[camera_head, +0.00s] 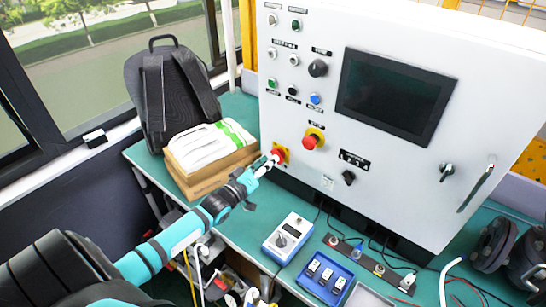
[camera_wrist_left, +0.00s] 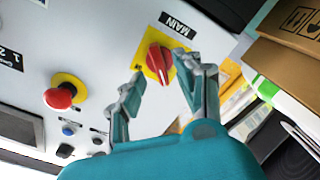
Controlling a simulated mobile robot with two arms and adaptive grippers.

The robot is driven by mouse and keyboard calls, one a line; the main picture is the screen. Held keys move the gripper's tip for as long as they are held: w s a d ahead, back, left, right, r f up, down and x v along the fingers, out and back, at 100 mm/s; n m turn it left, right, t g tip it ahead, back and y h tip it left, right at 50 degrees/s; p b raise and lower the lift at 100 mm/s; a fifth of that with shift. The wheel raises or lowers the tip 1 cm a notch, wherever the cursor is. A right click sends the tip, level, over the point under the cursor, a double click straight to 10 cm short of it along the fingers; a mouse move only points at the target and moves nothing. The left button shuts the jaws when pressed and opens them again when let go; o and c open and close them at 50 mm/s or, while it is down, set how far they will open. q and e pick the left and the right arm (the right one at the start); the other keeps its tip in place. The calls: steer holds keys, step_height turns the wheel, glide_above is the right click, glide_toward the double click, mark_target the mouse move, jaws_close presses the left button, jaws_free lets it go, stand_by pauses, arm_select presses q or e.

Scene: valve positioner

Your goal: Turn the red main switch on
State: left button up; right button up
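The red main switch (camera_head: 279,154) is a rotary knob on a yellow plate at the lower left of the white control cabinet. In the left wrist view the red knob (camera_wrist_left: 159,59) sits under a black MAIN label (camera_wrist_left: 175,25). My left gripper (camera_head: 266,165) reaches up to it from the left. In the wrist view its fingertips (camera_wrist_left: 158,67) are apart, one on each side of the knob. I cannot tell whether either finger touches it. My right gripper is in neither view.
A red emergency-stop button (camera_head: 312,140) sits to the right of the switch. A cardboard box (camera_head: 208,179) with white gloves (camera_head: 209,145) stands close on the left. A black backpack (camera_head: 165,95) is behind it. A blue meter (camera_head: 288,238) and a blue tray (camera_head: 324,279) lie on the green table below.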

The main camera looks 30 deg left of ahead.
arm_select(q)
steer(key=shift+w+d, duration=0.1)
steer(key=shift+w, duration=1.3)
jaws_close()
